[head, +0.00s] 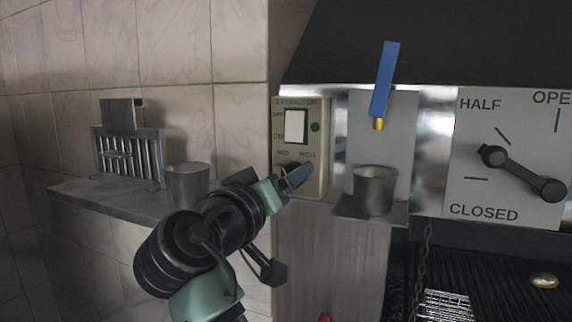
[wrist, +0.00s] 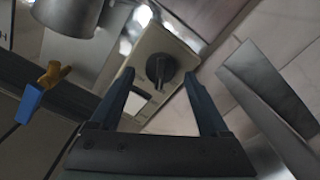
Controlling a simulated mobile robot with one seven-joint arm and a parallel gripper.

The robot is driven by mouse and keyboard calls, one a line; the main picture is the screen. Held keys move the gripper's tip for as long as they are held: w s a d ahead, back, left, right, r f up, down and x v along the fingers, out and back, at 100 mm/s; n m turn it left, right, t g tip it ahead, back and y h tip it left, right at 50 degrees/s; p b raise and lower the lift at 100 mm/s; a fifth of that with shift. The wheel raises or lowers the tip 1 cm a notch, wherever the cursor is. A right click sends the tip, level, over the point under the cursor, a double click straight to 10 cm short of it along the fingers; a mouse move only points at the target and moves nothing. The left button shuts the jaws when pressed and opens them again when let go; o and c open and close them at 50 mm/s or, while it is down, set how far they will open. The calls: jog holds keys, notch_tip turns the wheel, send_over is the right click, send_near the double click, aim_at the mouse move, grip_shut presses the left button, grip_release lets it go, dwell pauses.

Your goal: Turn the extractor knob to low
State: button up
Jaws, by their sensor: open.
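My gripper (head: 290,180) is open in front of the panel's lower part. In the wrist view its fingers (wrist: 160,76) lie on either side of the knob; contact cannot be told.
A tap with a blue handle (head: 385,80) and a metal cup (head: 375,190) on a small ledge stand right of the panel. A shelf (head: 80,195) on the left holds a rack and another cup (head: 188,186). A damper lever (head: 525,174) and grill (head: 500,270) are farther right.

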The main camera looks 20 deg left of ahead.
jog(key=shift+w, duration=0.5)
grip_shut()
jog(key=shift+n, duration=0.4)
jog(key=n+b, duration=0.1)
jog(key=n, duration=1)
jog(key=shift+f, duration=0.1)
dwell(0.6)
